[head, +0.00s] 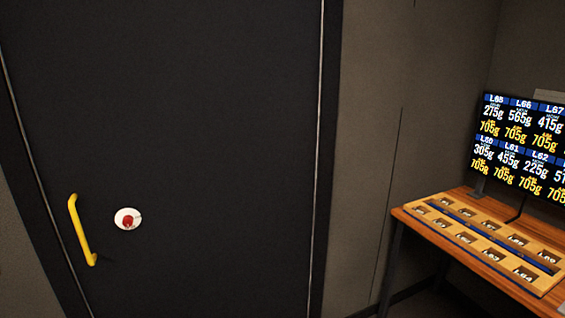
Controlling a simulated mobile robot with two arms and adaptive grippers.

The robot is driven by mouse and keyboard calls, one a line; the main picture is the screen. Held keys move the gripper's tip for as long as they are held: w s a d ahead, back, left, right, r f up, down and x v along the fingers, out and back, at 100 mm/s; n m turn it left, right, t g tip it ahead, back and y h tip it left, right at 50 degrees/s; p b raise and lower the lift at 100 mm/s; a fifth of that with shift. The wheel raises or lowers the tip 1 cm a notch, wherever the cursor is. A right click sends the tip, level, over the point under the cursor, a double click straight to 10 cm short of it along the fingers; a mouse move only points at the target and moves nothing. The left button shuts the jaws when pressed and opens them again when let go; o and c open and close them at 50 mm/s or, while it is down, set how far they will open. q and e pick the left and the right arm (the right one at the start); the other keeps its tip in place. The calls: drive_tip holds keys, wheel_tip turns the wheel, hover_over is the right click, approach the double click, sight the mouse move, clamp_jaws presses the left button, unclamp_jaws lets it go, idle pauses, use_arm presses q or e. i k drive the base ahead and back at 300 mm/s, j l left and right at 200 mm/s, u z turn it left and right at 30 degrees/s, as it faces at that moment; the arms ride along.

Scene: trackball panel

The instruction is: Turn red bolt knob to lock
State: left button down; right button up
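The red bolt knob (128,221) sits on a round white plate (121,215) on the dark door (210,130), left of centre in the head view. A small light-coloured part shows at the knob's right side; its exact shape and the knob's turn angle are too small to tell. A yellow pull handle (81,232) is fixed on the door just left of the knob. Neither of my grippers shows in the head view.
A wooden table (482,262) with a panel of labelled slots (485,240) stands at the right. A screen (520,147) with weight figures is behind it. Grey wall (370,130) lies between door and table. Nothing visible stands in front of the knob.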

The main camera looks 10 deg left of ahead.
sight(128, 220)
drive_tip(key=u, duration=1.35)
